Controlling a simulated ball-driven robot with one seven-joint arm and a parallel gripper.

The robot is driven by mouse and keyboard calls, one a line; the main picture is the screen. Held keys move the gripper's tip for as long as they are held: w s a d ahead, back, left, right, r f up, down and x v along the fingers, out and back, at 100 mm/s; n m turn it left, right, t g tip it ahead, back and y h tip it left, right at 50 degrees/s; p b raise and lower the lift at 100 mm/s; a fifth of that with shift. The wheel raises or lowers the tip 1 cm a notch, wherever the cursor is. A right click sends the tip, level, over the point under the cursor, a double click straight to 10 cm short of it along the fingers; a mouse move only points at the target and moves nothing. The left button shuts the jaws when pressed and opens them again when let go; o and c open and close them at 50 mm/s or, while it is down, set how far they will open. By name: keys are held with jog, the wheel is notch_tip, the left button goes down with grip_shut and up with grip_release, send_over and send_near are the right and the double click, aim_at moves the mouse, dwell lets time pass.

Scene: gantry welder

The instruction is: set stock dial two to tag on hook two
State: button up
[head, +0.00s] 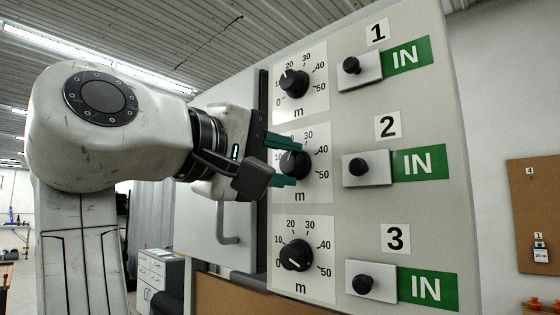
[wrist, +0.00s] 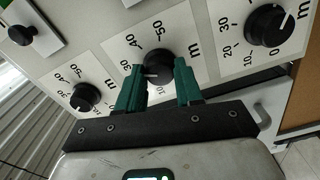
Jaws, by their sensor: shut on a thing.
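Stock dial two (head: 296,164) is a black knob on a white scale plate on the panel, beside the label 2. It also shows in the wrist view (wrist: 157,66). My gripper (head: 284,160) is closed around this knob, one green finger on each side. In the wrist view my fingers (wrist: 160,90) flank the knob, and its white pointer line faces the left finger. That finger hides part of the scale, so I cannot tell the exact reading. No tag marked for hook two is in view.
Dial one (head: 294,84) is above and dial three (head: 297,255) below, close to my fingers. Black-knobbed slides with green IN plates stand to their right. A corkboard (head: 528,190) at far right holds a tag (head: 540,254) reading 20 m under label 1. A cabinet handle (head: 231,225) is below my gripper.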

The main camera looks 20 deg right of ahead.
dwell(0.3)
jog(key=o, duration=1)
jog(key=shift+o, duration=0.2)
jog(key=b+v, duration=0.3)
jog(key=v, duration=0.8)
jog(key=shift+w+a+f, duration=0.1)
